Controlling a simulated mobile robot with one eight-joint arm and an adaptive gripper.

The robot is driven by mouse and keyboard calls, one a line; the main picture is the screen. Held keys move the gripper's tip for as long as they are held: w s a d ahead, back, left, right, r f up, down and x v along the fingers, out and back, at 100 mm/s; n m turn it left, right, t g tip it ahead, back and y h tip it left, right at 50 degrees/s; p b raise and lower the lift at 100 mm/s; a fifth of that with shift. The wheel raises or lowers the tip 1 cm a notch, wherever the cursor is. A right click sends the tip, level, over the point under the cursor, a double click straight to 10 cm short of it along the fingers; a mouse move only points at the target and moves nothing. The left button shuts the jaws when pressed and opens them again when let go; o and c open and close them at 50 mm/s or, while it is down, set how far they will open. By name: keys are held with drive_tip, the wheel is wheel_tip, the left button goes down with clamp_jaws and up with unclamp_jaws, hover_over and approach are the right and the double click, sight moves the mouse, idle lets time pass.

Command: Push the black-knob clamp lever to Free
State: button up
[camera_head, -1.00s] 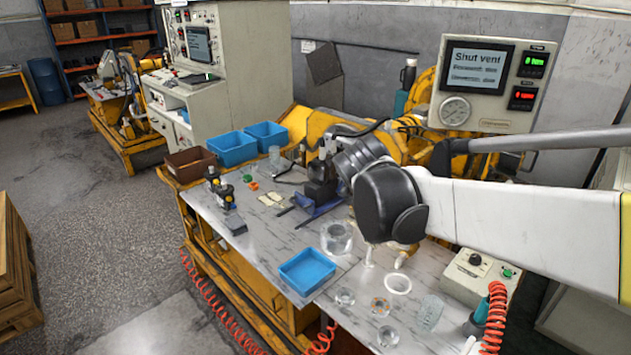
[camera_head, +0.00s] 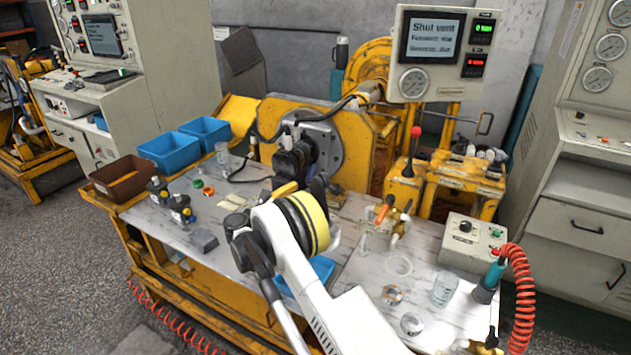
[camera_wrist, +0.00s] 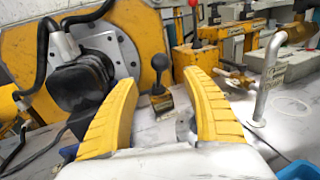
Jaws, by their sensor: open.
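The black-knob clamp lever (camera_wrist: 160,64) stands upright on a small base with a yellow plate (camera_wrist: 161,101), in the middle of the wrist view. My gripper (camera_wrist: 160,78) is open, with one yellow finger on each side of the lever in the picture. The lever appears beyond the fingers, and I see no contact. The plate's lettering is too small to read. In the head view my arm covers most of the gripper, and I cannot make out the black-knob lever there.
The hydraulic motor (camera_wrist: 80,80) with its hoses and round flange (camera_wrist: 112,45) is close on the left. A bent metal pipe (camera_wrist: 268,80) stands on the right. A red-knob lever (camera_head: 415,134) stands at the back right. Blue bins (camera_head: 168,152) sit at the table's left.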

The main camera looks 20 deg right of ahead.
sight(320, 182)
drive_tip(key=b+x, duration=0.3)
drive_tip(key=x, duration=0.7)
drive_tip(key=shift+f+b, duration=0.15)
drive_tip(key=shift+b, duration=0.15)
drive_tip(key=shift+w+d, duration=0.2)
drive_tip(key=shift+d, duration=0.2)
clamp_jaws()
